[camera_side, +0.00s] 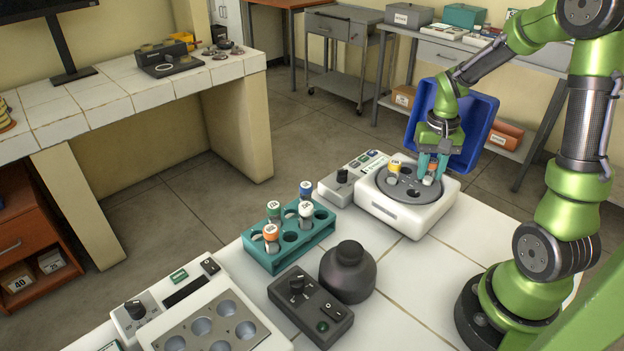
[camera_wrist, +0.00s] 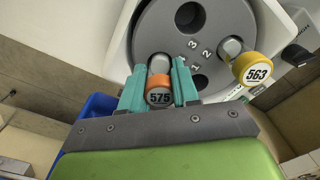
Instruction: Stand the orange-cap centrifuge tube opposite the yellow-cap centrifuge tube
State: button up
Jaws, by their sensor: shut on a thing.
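My gripper (camera_side: 430,178) is over the right part of the centrifuge rotor (camera_side: 385,187). In the wrist view my gripper (camera_wrist: 160,92) is shut on the orange-cap tube (camera_wrist: 158,97), marked 575. The tube is at the rotor's left hole, across the hub from the yellow-cap tube. How deep it sits, I cannot tell. In the side view the fingers mostly hide it. The yellow-cap tube (camera_side: 394,167) stands in a rotor hole, and the wrist view shows its cap (camera_wrist: 253,68) marked 563. Two other rotor holes look empty in the wrist view.
The teal rack (camera_side: 290,246) holds several tubes with green, blue, white and orange caps. A blue bin (camera_side: 480,130) is behind the centrifuge (camera_side: 405,219).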

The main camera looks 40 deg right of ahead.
jog(key=shift+f, duration=0.1)
jog(key=o, duration=1.1)
jog(key=shift+o, duration=0.3)
jog(key=shift+o, duration=1.3)
jog(key=shift+r, duration=3.75)
